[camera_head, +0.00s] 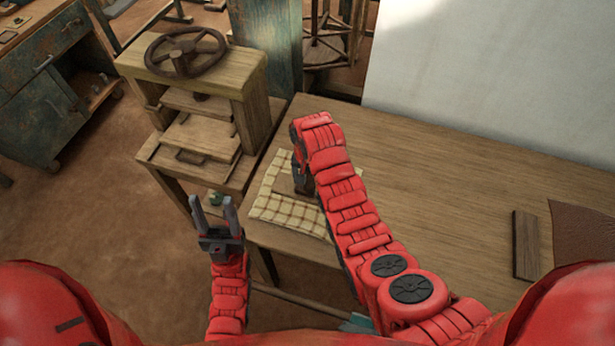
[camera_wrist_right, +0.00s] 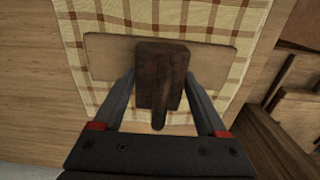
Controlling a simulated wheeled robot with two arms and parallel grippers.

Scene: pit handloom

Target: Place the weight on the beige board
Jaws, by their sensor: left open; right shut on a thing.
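The weight (camera_wrist_right: 163,75) is a dark brown block with a narrow tab, between the fingers of my right gripper (camera_wrist_right: 161,100), which is shut on it. The beige board (camera_wrist_right: 105,57) lies behind the weight in the right wrist view, on a checked cloth; whether the weight touches it I cannot tell. In the head view the board (camera_head: 284,184) shows only in part beside my right arm, which hides much of it. My left gripper (camera_head: 213,216) is open and empty, left of the table's front corner.
The checked cloth (camera_head: 275,208) lies at the left end of the wooden table (camera_head: 430,190). A wooden press with a wheel (camera_head: 186,52) stands to the left. A dark wooden bar (camera_head: 525,245) and brown leather (camera_head: 585,235) lie at the right. The middle of the table is clear.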

